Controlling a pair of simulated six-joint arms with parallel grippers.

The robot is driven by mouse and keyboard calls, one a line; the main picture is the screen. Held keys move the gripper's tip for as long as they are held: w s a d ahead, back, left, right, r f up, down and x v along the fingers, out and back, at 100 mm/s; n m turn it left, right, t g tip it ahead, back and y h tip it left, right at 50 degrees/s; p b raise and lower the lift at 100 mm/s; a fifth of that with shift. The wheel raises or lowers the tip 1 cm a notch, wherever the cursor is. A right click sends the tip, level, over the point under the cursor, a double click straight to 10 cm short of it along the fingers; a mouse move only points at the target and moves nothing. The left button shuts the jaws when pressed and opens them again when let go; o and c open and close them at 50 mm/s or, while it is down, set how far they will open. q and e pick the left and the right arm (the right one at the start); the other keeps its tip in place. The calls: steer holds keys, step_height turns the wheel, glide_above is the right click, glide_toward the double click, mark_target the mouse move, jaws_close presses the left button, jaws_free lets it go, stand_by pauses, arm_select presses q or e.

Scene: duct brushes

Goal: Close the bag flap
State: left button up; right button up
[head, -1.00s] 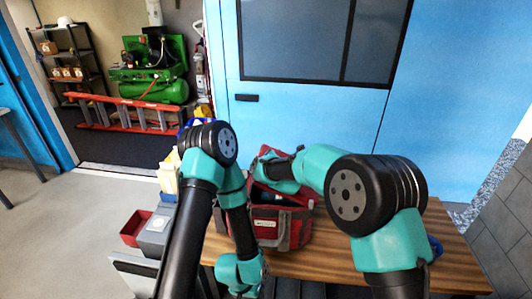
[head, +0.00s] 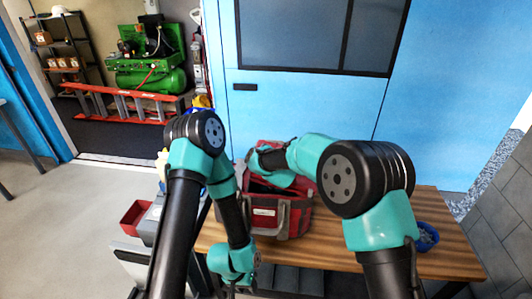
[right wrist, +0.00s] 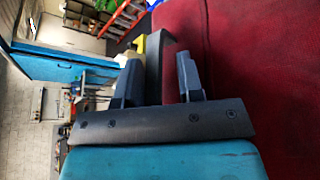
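The red and grey bag (head: 268,218) stands on the wooden table in the head view, with its dark inside showing. Its red flap (head: 268,147) stands raised at the back, partly covered by my right arm. My right gripper is hidden at the flap in the head view. In the right wrist view, its fingers (right wrist: 157,78) are apart, with a dark strip between them and a broad red surface, likely the flap (right wrist: 245,70), beside the right finger. I cannot tell whether they touch. My left gripper (head: 243,283) hangs low at the table's front edge, its fingers unclear.
A blue bowl (head: 427,236) sits on the right of the wooden table (head: 445,262), partly behind my right arm. A red bin (head: 135,217) is at the left. The table right of the bag is mostly clear. A blue wall stands behind.

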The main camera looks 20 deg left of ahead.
steer(key=shift+o, duration=0.2)
steer(key=shift+s+a+r, duration=0.1)
steer(key=shift+r, duration=0.05)
steer(key=shift+s+d+r, duration=0.2)
steer(key=shift+s+d, duration=0.05)
steer(key=shift+s, duration=0.15)
steer(key=v, duration=1.6)
steer(key=shift+d, duration=0.2)
steer(key=shift+f, duration=0.1)
